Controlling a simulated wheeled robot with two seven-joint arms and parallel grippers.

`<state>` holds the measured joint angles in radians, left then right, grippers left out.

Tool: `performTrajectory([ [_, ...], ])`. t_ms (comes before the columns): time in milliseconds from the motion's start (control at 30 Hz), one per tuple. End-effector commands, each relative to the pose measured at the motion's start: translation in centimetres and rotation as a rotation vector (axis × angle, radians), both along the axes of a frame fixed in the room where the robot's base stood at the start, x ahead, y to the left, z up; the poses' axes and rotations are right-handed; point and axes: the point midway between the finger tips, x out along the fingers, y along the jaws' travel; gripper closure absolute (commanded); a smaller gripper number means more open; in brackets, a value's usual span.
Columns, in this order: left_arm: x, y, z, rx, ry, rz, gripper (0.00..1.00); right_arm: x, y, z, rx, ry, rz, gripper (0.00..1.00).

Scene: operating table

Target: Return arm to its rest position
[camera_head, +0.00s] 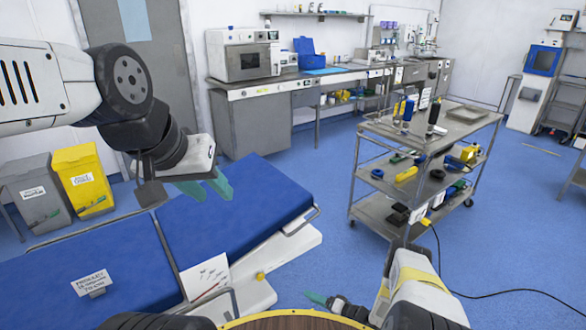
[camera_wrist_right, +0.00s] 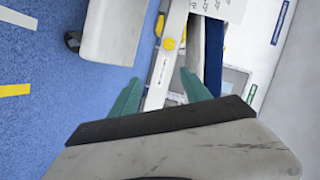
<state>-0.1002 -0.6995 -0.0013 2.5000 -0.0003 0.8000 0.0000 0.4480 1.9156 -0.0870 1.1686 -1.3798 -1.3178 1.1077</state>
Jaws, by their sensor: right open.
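My left gripper (camera_head: 212,190) hangs over the blue operating table (camera_head: 240,215) in the head view. Its two teal fingertips show apart, with nothing between them. My right gripper (camera_head: 318,299) is low at the bottom centre of the head view, to the right of the table's end, and partly hidden. In the right wrist view, the teal fingers of my right gripper (camera_wrist_right: 162,93) stand wide apart and empty. A white part of the table base with a yellow knob (camera_wrist_right: 168,44) lies beyond them.
A steel cart (camera_head: 385,215) with tools on several shelves stands to the right. Grey (camera_head: 38,195) and yellow (camera_head: 82,180) bins stand at the left. A counter (camera_head: 262,120) with a microwave-like device (camera_head: 243,55) runs along the back. Blue floor (camera_head: 335,235) is clear between table and cart.

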Motion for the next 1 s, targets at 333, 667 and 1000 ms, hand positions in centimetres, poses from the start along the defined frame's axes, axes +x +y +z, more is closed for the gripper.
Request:
performTrajectory([
  [333,0.0,0.0,0.0,0.001,0.0,-0.001,0.64,5.7,-3.0,3.3,-0.143,-0.042,-0.046,0.45],
  [667,0.0,0.0,0.0,0.001,0.0,-0.001,0.64,15.3,-8.5,12.6,-0.41,-0.11,-0.147,0.45],
  [1000,0.0,0.0,0.0,0.001,0.0,-0.001,0.64,22.6,-14.7,32.2,-0.772,-0.137,-0.309,0.45],
])
